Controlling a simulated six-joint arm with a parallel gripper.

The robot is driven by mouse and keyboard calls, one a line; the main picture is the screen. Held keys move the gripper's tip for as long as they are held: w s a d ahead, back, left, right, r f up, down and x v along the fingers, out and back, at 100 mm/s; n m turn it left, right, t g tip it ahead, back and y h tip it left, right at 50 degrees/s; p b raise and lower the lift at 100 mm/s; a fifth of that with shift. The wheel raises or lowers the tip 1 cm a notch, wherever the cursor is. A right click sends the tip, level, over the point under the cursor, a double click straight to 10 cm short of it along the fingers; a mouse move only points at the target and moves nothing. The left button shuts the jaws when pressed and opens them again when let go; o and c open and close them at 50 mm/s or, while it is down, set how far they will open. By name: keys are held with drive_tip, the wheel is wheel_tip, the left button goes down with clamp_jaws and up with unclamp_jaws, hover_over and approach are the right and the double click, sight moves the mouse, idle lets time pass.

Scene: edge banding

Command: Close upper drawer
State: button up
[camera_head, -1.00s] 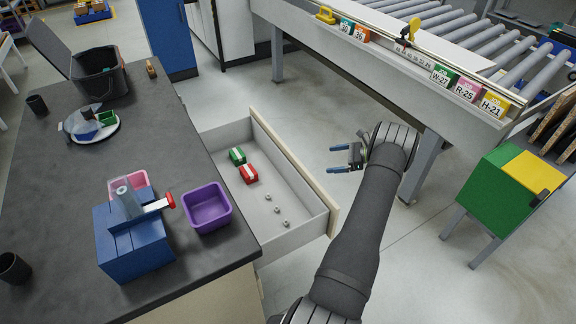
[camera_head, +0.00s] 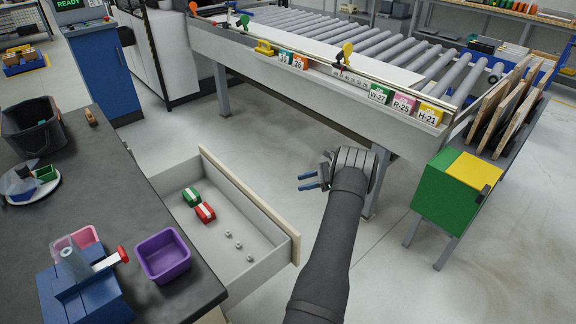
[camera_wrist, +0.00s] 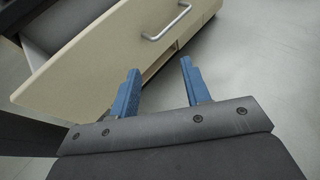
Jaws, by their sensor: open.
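The upper drawer (camera_head: 284,228) is pulled out from under the dark counter at the left. Inside lie a green block (camera_head: 192,196), a red block (camera_head: 205,212) and several small metal pieces (camera_head: 233,240). My gripper (camera_head: 303,182) is open and empty, to the right of the drawer front and apart from it, with its fingers pointing left. In the wrist view, the cream drawer front (camera_wrist: 95,60) with a metal bar handle (camera_wrist: 168,24) lies beyond my blue fingers (camera_wrist: 160,85). The fingers appear apart from the handle.
The dark counter (camera_head: 90,200) holds a purple bin (camera_head: 163,256), a blue device (camera_head: 85,290) and a black bin (camera_head: 35,128). A roller conveyor (camera_head: 350,45) stands behind. A green and yellow box (camera_head: 455,190) stands at the right. Floor right of the drawer is clear.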

sight(283, 219)
drive_tip(key=shift+s+r+n+h, duration=0.2)
drive_tip(key=shift+n+h, duration=0.1)
drive_tip(key=shift+n, duration=0.7)
drive_tip(key=c, duration=0.7)
drive_tip(key=shift+s+n, duration=0.25)
drive_tip(key=shift+n, duration=0.65)
clamp_jaws()
drive_tip(key=s+d+r+n+h, duration=0.15)
drive_tip(key=s+n+h, duration=0.65)
drive_tip(key=n, duration=1.6)
drive_tip(key=shift+s+a+f+y, duration=0.35)
drive_tip(key=shift+s+a+f, duration=0.5)
drive_tip(key=shift+a+f, duration=0.5)
drive_tip(key=shift+s+a+f+y, duration=0.4)
drive_tip(key=shift+s+a+f, duration=0.55)
drive_tip(key=shift+a, duration=0.65)
drive_tip(key=shift+s+a+f+y, duration=0.35)
drive_tip(key=shift+s+a+f, duration=0.35)
drive_tip(key=shift+a+f, duration=0.75)
